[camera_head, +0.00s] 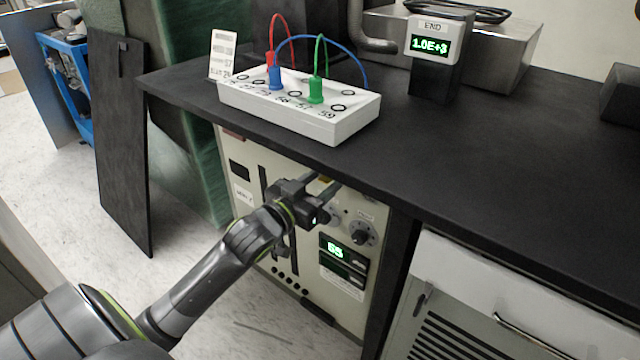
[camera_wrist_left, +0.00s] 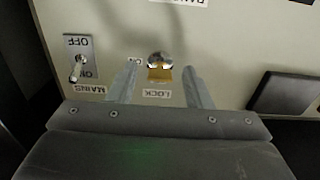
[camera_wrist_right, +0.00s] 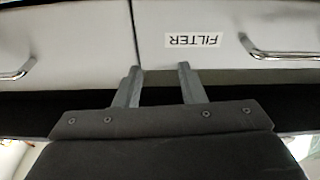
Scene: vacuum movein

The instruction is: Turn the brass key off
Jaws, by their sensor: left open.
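The brass key (camera_wrist_left: 160,73) sits in a round silver lock on the cream panel, above a label reading LOCK, in the left wrist view. A bit of brass colour also shows in the head view (camera_head: 325,180), mostly hidden by my left gripper. My left gripper (camera_head: 325,187) is open in front of the panel; in the left wrist view its fingers (camera_wrist_left: 160,78) stand on either side of the key, apart from it as far as I can tell. My right gripper (camera_wrist_right: 158,72) is open and empty, facing a white drawer front labelled FILTER (camera_wrist_right: 193,40).
A MAINS toggle switch (camera_wrist_left: 77,68) is beside the key. The cream cabinet (camera_head: 240,190) also carries a black knob (camera_head: 361,234) and a green display (camera_head: 336,250). The black worktop (camera_head: 480,150) overhangs it, bearing a white socket box (camera_head: 340,128) with coloured cables.

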